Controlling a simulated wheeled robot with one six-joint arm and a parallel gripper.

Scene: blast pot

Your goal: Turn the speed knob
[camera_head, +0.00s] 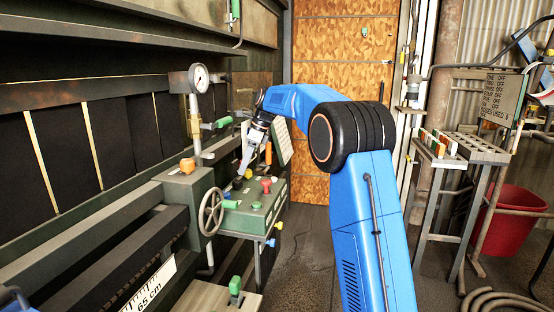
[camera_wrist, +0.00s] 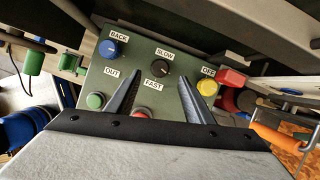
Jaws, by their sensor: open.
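The black speed knob (camera_wrist: 160,68) sits on the green control panel (camera_wrist: 185,55) between the labels SLOW and FAST in the wrist view. My gripper (camera_wrist: 160,75) is open, one finger on each side of the knob in that view. The knob shows between the fingertips, with gaps to both. I cannot tell how far above the panel the tips are. In the head view my gripper (camera_head: 242,172) points down over the control box (camera_head: 238,222), by its back left part.
A blue knob (camera_wrist: 110,48), green button (camera_wrist: 95,101), red button (camera_wrist: 142,112) and yellow button (camera_wrist: 207,87) surround the knob. A handwheel (camera_head: 211,212) stands left of the box. A gauge (camera_head: 199,78) rises behind it. A red bucket (camera_head: 508,217) is far right.

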